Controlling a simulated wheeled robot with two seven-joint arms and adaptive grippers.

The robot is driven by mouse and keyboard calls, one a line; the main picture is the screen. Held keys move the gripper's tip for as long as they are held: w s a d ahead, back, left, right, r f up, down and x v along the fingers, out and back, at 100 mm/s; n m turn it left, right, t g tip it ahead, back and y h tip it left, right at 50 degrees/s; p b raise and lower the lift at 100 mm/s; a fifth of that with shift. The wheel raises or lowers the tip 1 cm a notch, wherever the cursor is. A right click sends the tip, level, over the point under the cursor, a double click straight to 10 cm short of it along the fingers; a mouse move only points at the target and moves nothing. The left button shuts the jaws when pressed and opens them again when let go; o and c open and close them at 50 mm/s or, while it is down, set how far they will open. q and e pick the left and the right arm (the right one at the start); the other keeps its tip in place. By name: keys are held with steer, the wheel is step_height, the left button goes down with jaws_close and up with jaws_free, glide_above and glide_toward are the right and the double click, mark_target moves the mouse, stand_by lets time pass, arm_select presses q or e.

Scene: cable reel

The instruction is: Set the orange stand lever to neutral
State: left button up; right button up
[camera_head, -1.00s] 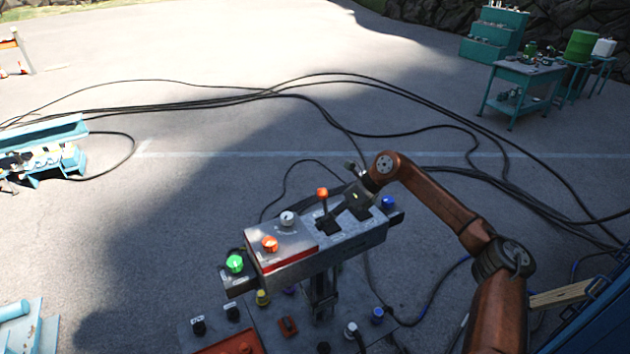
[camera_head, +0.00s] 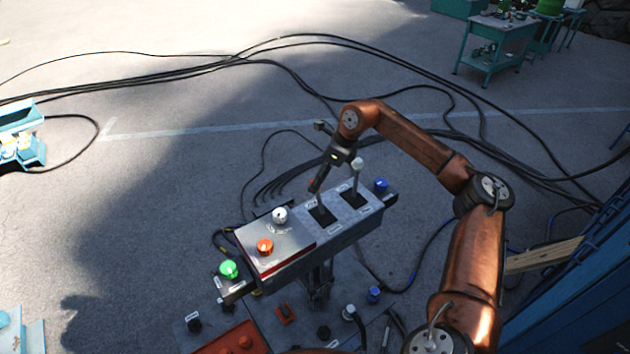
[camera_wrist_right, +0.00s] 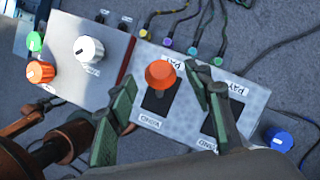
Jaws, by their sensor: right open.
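The orange stand lever rises from the left of two dark slots on the grey control box (camera_head: 345,222). In the right wrist view its round orange knob (camera_wrist_right: 160,73) appears over the slot's upper end, by a "PAY" label; a "WIND" label is at the lower end. In the head view my right gripper hides the knob, leaving part of the shaft (camera_head: 321,208) visible. My right gripper (camera_head: 316,186) is open, pointing down at the lever. In the wrist view its green-padded fingers (camera_wrist_right: 161,84) lie on either side of the knob; contact cannot be told. My left gripper is out of view.
A second lever with a pale knob (camera_head: 356,163) stands close right of the orange one. The box also carries a white knob (camera_head: 280,215), orange knob (camera_head: 265,247), green button (camera_head: 228,269) and blue knob (camera_head: 381,185). Black cables (camera_head: 300,38) cross the ground behind.

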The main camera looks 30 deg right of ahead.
mark_target(319, 198)
steer(key=shift+p+x, duration=0.35)
steer(key=shift+x, duration=1.15)
jaws_close()
